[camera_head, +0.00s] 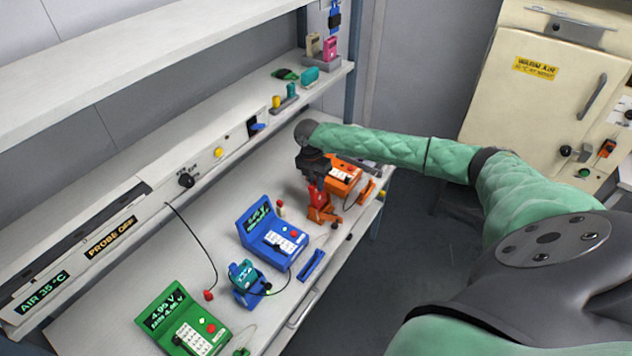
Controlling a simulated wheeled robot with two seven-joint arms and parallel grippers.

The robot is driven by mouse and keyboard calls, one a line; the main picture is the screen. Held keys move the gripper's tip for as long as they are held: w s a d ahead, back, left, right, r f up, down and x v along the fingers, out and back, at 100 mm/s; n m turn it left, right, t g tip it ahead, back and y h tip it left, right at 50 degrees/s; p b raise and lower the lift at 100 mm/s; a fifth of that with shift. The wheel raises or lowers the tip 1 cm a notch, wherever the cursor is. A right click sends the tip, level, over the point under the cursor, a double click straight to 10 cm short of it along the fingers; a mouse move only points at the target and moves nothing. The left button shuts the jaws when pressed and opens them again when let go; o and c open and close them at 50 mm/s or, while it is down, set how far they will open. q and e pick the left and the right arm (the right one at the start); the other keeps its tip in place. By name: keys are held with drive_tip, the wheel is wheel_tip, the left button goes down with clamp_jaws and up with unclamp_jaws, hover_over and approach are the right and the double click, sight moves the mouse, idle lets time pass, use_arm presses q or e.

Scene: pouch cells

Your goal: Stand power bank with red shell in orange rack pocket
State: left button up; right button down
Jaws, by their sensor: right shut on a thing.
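My right gripper (316,182) reaches down at the back right of the bench. It is shut on the red-shelled power bank (318,195), which is upright. The orange rack (321,214) stands directly below the power bank. The power bank's lower end meets the rack in the picture, but I cannot tell whether it is inside the pocket. The gripper hides the upper part of the power bank. My left gripper is not in view.
An orange tester (345,172) stands close behind the rack. A blue tester (272,238), a blue rack (249,293) holding a teal power bank (243,272), and a green tester (190,327) stand nearer. A shelf (232,142) runs above the bench's back.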

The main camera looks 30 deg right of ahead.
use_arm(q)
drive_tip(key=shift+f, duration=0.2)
use_arm(e)
drive_tip(key=shift+s+f, duration=0.1)
drive_tip(key=shift+f, duration=0.75)
drive_tip(key=c, duration=1.2)
unclamp_jaws()
drive_tip(key=shift+r+b, duration=0.45)
drive_tip(key=shift+b, duration=0.25)
drive_tip(key=r, duration=0.1)
drive_tip(key=r+b, duration=0.2)
drive_tip(key=r, duration=0.1)
drive_tip(key=shift+w+a, duration=0.1)
drive_tip(key=shift+w, duration=0.25)
drive_tip(key=shift+w+r+b, duration=0.1)
drive_tip(key=shift+r+b, duration=0.25)
drive_tip(key=shift+r, duration=0.55)
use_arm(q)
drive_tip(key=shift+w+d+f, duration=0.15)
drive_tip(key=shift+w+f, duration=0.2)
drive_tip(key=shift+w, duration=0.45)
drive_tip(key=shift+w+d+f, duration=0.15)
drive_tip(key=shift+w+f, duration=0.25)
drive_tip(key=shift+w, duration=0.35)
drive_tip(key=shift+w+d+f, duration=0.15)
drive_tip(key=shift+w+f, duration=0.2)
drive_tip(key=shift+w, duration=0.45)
use_arm(e)
drive_tip(key=shift+r, duration=0.5)
drive_tip(key=shift+a, duration=0.1)
